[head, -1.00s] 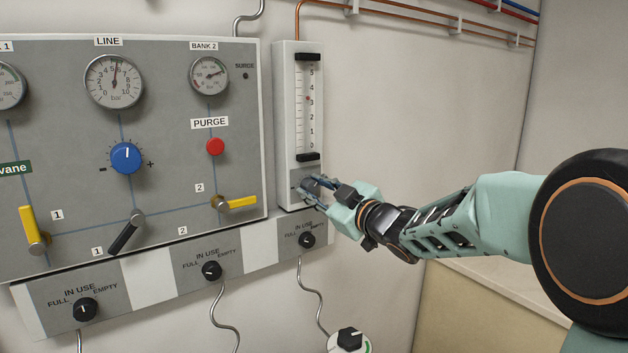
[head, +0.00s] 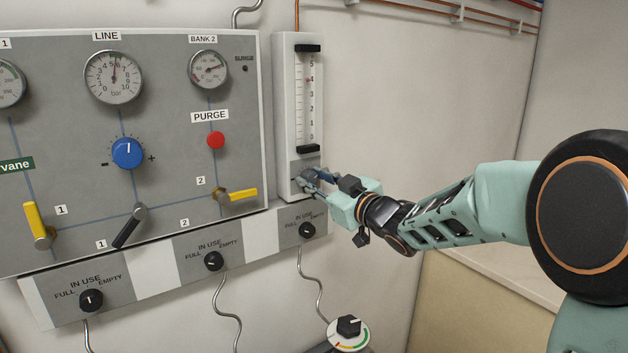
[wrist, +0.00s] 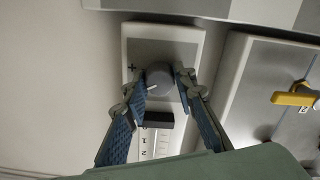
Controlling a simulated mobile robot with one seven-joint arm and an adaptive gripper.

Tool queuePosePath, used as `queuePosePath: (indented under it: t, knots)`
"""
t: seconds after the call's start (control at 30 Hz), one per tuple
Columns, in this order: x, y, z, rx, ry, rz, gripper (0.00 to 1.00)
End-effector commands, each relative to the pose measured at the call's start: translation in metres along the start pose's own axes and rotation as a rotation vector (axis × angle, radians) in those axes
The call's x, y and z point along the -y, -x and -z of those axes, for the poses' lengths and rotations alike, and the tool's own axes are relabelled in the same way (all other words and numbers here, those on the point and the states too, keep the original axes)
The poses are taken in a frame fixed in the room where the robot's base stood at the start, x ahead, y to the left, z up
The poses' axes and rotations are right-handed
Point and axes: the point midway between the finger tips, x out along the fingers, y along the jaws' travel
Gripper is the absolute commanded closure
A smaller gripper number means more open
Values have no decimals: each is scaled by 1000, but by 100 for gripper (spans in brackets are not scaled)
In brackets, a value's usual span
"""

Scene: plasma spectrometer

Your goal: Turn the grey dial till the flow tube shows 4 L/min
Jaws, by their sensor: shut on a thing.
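The flow tube (head: 300,102) stands upright in a white housing at the right of the wall panel, with a scale from 0 to 5. Its small red float (head: 307,80) sits about level with the 4 mark. The grey dial (wrist: 160,78) is below the tube and shows round between my fingers in the wrist view, with a white pointer line at its lower left. My gripper (head: 310,178) is shut on the dial, one finger on each side, and partly hides it in the head view.
The grey panel (head: 75,110) on the left carries gauges, a blue knob (head: 128,153), a red purge button (head: 216,140) and lever valves. A strip of black knobs (head: 307,230) runs just below the dial.

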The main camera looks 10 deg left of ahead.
Motion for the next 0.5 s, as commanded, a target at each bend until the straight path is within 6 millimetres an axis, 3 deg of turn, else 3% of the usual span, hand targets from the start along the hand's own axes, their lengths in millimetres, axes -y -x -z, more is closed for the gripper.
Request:
queuePosePath:
  t: [0.2, 0.5]
  knots:
    - [0, 0, -1, 2, 1, 0, 57]
    - [0, 2, 0, 1, 1, 0, 57]
